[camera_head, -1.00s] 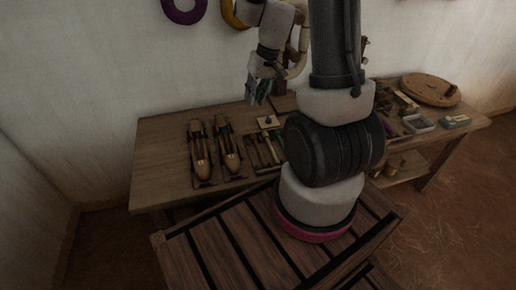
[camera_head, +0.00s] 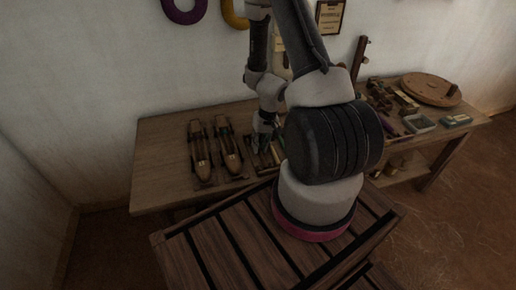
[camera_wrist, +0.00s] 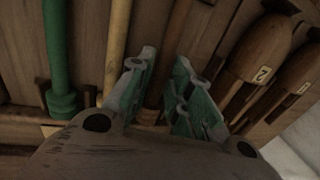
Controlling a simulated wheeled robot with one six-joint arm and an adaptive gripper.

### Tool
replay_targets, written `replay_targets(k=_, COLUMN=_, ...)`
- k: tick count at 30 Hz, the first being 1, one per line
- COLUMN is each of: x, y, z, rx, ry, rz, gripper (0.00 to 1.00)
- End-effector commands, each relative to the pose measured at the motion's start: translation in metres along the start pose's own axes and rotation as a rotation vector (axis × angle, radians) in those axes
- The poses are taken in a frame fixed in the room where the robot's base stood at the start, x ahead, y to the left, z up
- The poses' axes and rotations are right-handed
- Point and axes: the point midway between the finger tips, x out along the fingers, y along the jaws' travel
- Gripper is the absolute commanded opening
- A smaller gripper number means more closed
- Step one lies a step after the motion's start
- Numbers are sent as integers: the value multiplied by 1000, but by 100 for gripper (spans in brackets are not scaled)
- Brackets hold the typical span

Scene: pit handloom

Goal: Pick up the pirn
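In the wrist view several rod-like pirns lie side by side in a wooden rack: a green one (camera_wrist: 58,60) at the left, a yellow one (camera_wrist: 116,45) beside it, and a reddish-brown one (camera_wrist: 174,42) in the middle. My gripper (camera_wrist: 165,58) is open, with its two green-padded fingers on either side of the brown pirn in this picture. I cannot tell whether they touch it. In the head view my gripper (camera_head: 262,142) points down at the pirn rack, which it and my arm partly hide.
Two wooden shuttles, numbered 2 (camera_wrist: 262,48) and 1 (camera_wrist: 300,75), lie to the right in the wrist view; they also lie on the table (camera_head: 160,150) left of my gripper in the head view. A round wooden disc (camera_head: 432,88) and a small tray (camera_head: 420,123) are at the right.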

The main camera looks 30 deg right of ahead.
Motion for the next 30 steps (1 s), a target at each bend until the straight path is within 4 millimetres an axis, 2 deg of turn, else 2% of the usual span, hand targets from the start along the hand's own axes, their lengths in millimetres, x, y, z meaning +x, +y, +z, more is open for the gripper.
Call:
replay_targets(k=8, x=4, y=0, z=0, rx=0, ry=0, rz=0, gripper=20)
replay_targets(k=12, x=4, y=0, z=0, rx=0, ry=0, rz=0, gripper=0)
replay_targets(k=23, x=2, y=-1, z=0, rx=1, ry=1, rz=0, gripper=0)
replay_targets(k=26, x=-6, y=-2, z=-1, rx=-2, ry=3, rz=0, gripper=0)
replay_targets(k=30, x=-26, y=-7, z=-1, rx=-3, ry=3, rz=-1, gripper=0)
